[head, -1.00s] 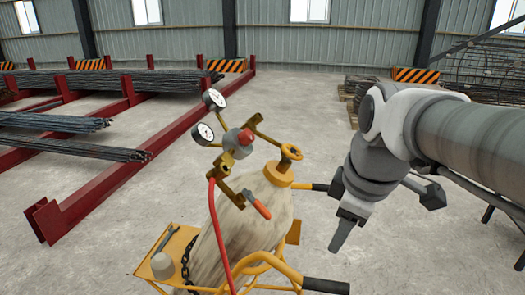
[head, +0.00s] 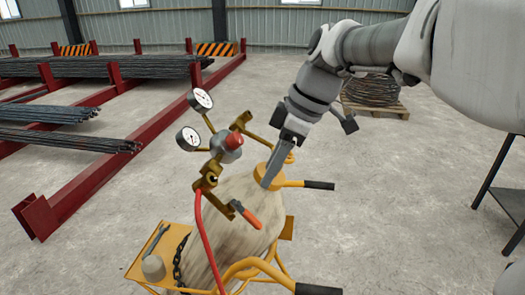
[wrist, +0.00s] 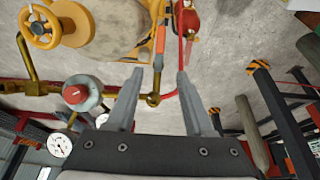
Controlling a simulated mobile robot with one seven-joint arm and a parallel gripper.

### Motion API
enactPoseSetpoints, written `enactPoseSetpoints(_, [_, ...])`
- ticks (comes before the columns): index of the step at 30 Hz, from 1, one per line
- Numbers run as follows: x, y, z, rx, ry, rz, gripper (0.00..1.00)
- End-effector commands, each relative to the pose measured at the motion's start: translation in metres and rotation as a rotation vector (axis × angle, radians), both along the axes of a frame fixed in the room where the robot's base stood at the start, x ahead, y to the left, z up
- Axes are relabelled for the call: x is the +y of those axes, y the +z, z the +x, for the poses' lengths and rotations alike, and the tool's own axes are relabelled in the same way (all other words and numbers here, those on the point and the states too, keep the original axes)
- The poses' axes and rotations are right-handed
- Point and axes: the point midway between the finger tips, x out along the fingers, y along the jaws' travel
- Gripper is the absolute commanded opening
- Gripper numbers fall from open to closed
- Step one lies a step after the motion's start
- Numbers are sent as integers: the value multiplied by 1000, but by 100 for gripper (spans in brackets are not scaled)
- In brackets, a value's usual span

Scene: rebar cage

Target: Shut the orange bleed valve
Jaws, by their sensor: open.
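In the head view the lever slants down to the right, in front of the pale gas cylinder (head: 240,205). In the wrist view the orange lever (wrist: 160,38) points up the picture, beyond the gap between the fingers. My gripper (head: 268,183) is open and empty; in the head view its fingers overlap the cylinder's yellow top. In the wrist view its two fingertips (wrist: 160,74) are apart, and contact with the lever cannot be told.
The regulator's red knob (head: 234,140) and two gauges (head: 188,138) stand left of my gripper. The yellow handwheel (wrist: 40,27) is nearby. The red hose (head: 203,235) hangs down beside the cylinder. Black-gripped trolley handles (head: 319,185) stick out right.

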Motion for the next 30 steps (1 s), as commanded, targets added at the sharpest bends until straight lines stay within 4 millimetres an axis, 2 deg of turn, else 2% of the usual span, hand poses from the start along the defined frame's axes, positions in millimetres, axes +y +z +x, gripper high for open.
enactPoseSetpoints(3, [10,-26,0,6,2,0,52])
enactPoseSetpoints(15, [42,-103,5,5,3,-1,52])
enactPoseSetpoints(21, [51,-125,7,2,0,-1,52])
enactPoseSetpoints(30, [53,-131,7,-1,0,-1,52])
